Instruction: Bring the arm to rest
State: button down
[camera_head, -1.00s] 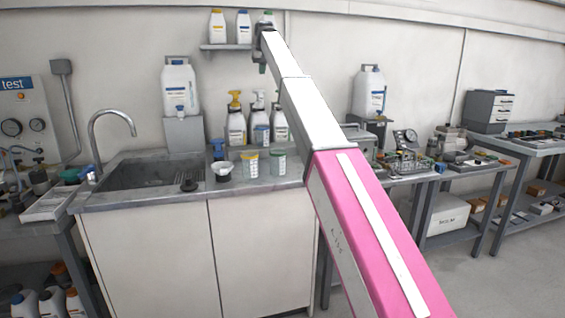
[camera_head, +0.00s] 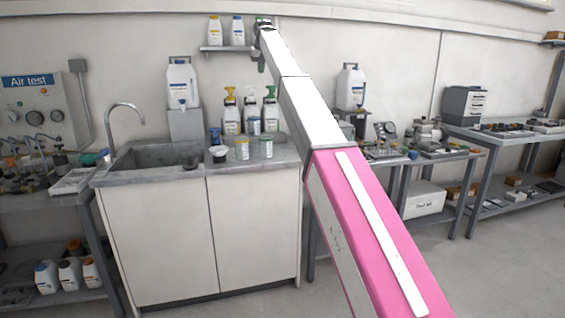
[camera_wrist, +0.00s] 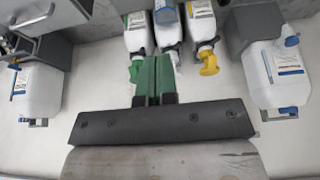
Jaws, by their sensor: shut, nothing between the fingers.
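My arm, with a pink lower link and white upper links, reaches up from the bottom right of the head view toward the wall shelf. My gripper (camera_head: 261,67) is at its far end, pointing down, small in this view. In the wrist view my gripper (camera_wrist: 153,78) shows a dark palm bar and two green fingers pressed together, with nothing between them. The wrist view is upside down. Pump bottles appear beyond the fingers, one with a green pump (camera_wrist: 136,68) and one with a yellow pump (camera_wrist: 208,62). I see no contact with them.
A sink counter (camera_head: 215,177) holds several pump bottles, cups and a large white jug (camera_head: 181,84). A wall shelf (camera_head: 226,48) with white bottles is beside my wrist. Side tables with equipment stand left and right. The floor (camera_head: 480,270) at right is clear.

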jog(key=s+d+f+m+g, duration=0.1)
jog(key=s+d+f, duration=0.5)
jog(key=f, duration=0.9)
jog(key=s+d+f, duration=0.5)
jog(key=s+f, duration=0.1)
jog(key=f, duration=1)
jog(key=s+d+f+m+g, duration=0.1)
jog(key=s+d+f, duration=0.5)
jog(key=f, duration=0.9)
jog(key=s+d+f, duration=0.4)
jog(key=s+f, duration=0.4)
jog(key=s, duration=0.3)
jog(key=s+d+f+g, duration=0.1)
jog(key=s+d+f, duration=0.3)
jog(key=s+f, duration=0.4)
jog(key=s+d+f+m+g+h, duration=0.1)
jog(key=s+d+f, duration=0.3)
jog(key=s+f, duration=0.5)
jog(key=s, duration=0.6)
jog(key=shift+s, duration=0.3)
